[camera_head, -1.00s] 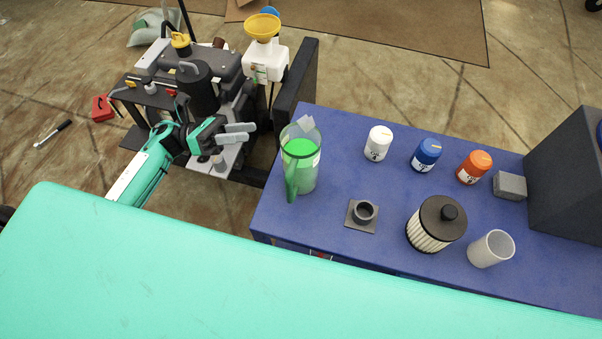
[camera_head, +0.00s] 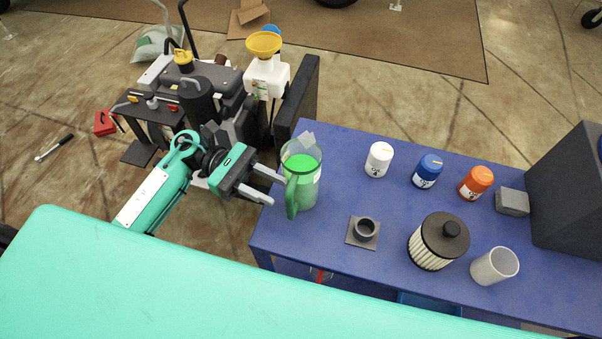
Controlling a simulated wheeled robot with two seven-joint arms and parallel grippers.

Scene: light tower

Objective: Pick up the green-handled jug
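The green-handled jug (camera_head: 304,178) stands upright near the left end of the blue table. It is clear with green contents, and its green handle (camera_head: 291,197) faces the front left. My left gripper (camera_head: 278,187) is open, just left of the jug. Its two grey fingers point right toward the handle, one farther back and one nearer the front. I see nothing between them. I cannot tell whether a fingertip touches the jug. My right gripper is not in view.
On the blue table (camera_head: 330,235) stand white (camera_head: 379,159), blue (camera_head: 427,171) and orange (camera_head: 475,183) bottles, a square-based ring (camera_head: 364,231), a filter (camera_head: 438,241) and a grey cup (camera_head: 494,266). Dark machinery (camera_head: 205,95) is behind my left arm. A dark box (camera_head: 570,190) stands at right.

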